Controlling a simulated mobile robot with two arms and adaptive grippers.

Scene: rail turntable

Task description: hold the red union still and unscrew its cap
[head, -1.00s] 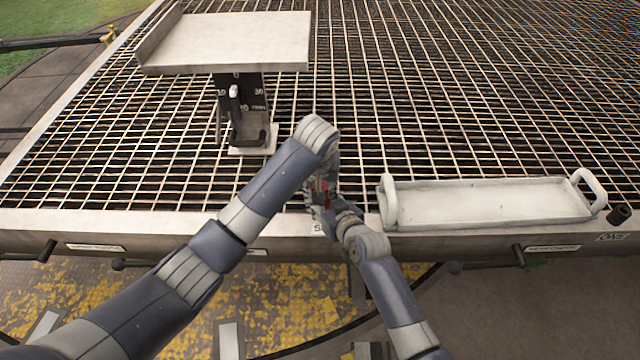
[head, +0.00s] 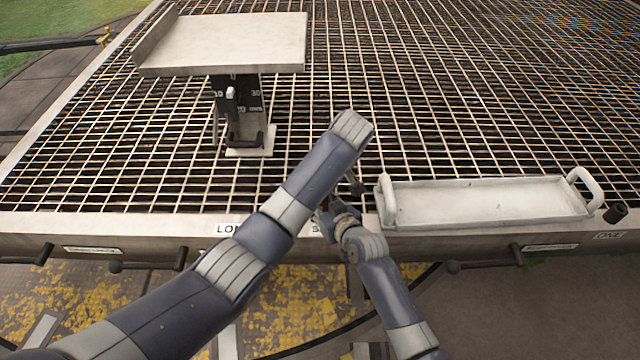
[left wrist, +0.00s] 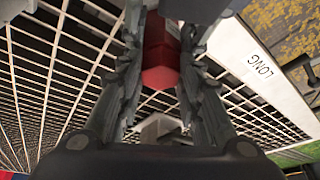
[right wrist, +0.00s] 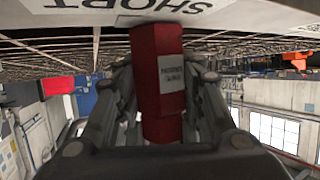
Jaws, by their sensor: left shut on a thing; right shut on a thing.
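The red union (right wrist: 150,65) shows in the right wrist view as an upright red body with a pale printed label. My right gripper (right wrist: 158,95) is shut around it. In the left wrist view a faceted red part (left wrist: 160,62) sits between the fingers of my left gripper (left wrist: 160,35), which is shut on it. I cannot tell whether this part is the cap or the body, nor whether the two grips share one joined piece. In the head view my left forearm hides most of the left gripper and the union. My right gripper (head: 337,218) is at the table's front edge.
A white handled tray (head: 490,205) lies right of my grippers on the grated table. A pale platform on a dark scaled stand (head: 225,45) is at the back left. Labels reading LONG (left wrist: 262,65) and SHORT (right wrist: 85,10) mark the front rim. Open grating lies behind.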

